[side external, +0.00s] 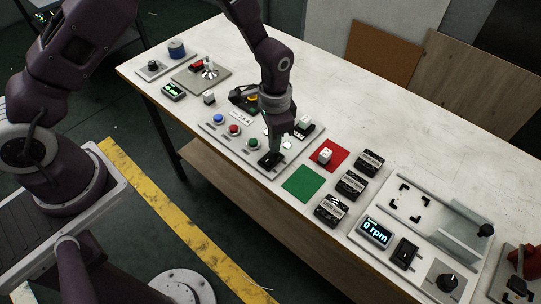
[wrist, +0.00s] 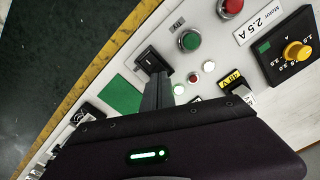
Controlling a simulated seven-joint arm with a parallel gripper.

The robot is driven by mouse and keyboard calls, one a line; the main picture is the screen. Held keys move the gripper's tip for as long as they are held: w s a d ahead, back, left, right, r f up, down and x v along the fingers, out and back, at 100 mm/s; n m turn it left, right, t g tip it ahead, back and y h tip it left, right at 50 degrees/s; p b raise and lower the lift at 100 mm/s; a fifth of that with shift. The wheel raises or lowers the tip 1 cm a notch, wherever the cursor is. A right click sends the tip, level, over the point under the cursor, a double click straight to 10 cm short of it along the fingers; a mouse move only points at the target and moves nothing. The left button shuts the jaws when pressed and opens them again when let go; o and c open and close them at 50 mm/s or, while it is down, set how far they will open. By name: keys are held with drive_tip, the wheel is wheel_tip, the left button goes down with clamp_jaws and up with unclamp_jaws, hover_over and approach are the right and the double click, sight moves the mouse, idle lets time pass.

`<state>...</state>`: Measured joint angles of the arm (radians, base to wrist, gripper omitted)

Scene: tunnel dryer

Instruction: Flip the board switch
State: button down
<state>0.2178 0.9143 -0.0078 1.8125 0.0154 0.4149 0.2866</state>
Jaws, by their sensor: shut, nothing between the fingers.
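The board (side external: 250,163) is a pale panel with a row of coloured push buttons. A black rocker switch (side external: 270,160) sits at its near right end. It also shows in the wrist view (wrist: 151,60), at the fingertips. My gripper (side external: 276,150) is shut and empty, pointing down over the switch. In the wrist view my fingertips (wrist: 158,76) overlap the switch's lower edge. I cannot tell whether they touch it. Small white lamps (wrist: 208,66) on the board glow beside my fingers. Part of the board behind my gripper is hidden.
A green button (side external: 253,144) and a red button (side external: 234,130) are on the board. A green square (side external: 303,183) and a red square (side external: 336,148) with a white cube (side external: 324,156) lie to the right. Several black boxes (side external: 351,185) stand beyond, then a motor panel (side external: 390,253).

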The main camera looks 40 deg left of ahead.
drive_tip(key=shift+f, duration=0.95)
idle(0.6)
drive_tip(key=shift+r, duration=3.5)
drive_tip(key=s+a+r+n+t, duration=0.1)
drive_tip(key=s+a+r, duration=0.2)
drive_tip(key=r, duration=0.6)
drive_tip(key=s+a+r+n+t, duration=0.2)
drive_tip(key=s+r, duration=0.2)
drive_tip(key=r, duration=0.6)
drive_tip(key=s+a+r+n+t, duration=0.1)
drive_tip(key=s+a+r, duration=0.1)
drive_tip(key=s, duration=0.6)
drive_tip(key=s+a+r+n+t, duration=0.1)
drive_tip(key=s+r, duration=0.3)
drive_tip(key=s, duration=0.5)
drive_tip(key=shift+a+n+t, duration=0.3)
drive_tip(key=shift+a+n, duration=0.15)
drive_tip(key=shift+n, duration=0.05)
drive_tip(key=shift+r, duration=0.1)
